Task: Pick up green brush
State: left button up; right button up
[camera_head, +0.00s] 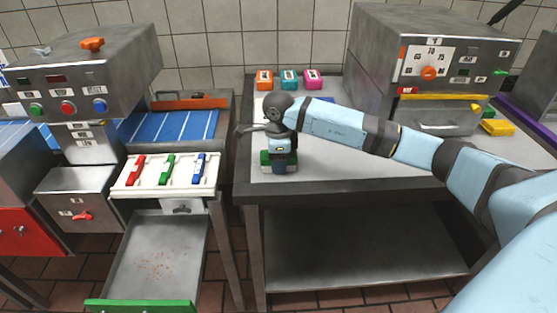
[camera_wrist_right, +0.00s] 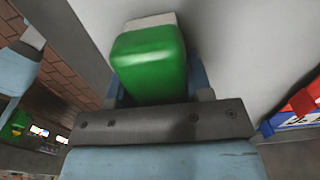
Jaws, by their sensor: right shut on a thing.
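The green brush (camera_wrist_right: 150,62) shows in the right wrist view as a green block with a pale end. It sits between the fingers of my right gripper (camera_wrist_right: 155,95), which is shut on it. In the head view, the right gripper (camera_head: 280,166) points down at the left front part of the grey table. Green parts of the brush (camera_head: 265,157) show beside the fingers; the rest is hidden by the gripper. I cannot tell whether the brush touches the tabletop. My left gripper is not in view.
The table (camera_head: 350,172) is clear in front. Orange (camera_head: 264,80), teal (camera_head: 289,80) and pink (camera_head: 312,80) items stand at its back. A metal machine (camera_head: 430,65) stands back right. A white rack (camera_head: 127,180) with red, green and blue pieces is at left.

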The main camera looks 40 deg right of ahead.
notch_tip(320, 180, up, 20)
jog(key=p, duration=0.1)
jog(key=shift+p, duration=0.3)
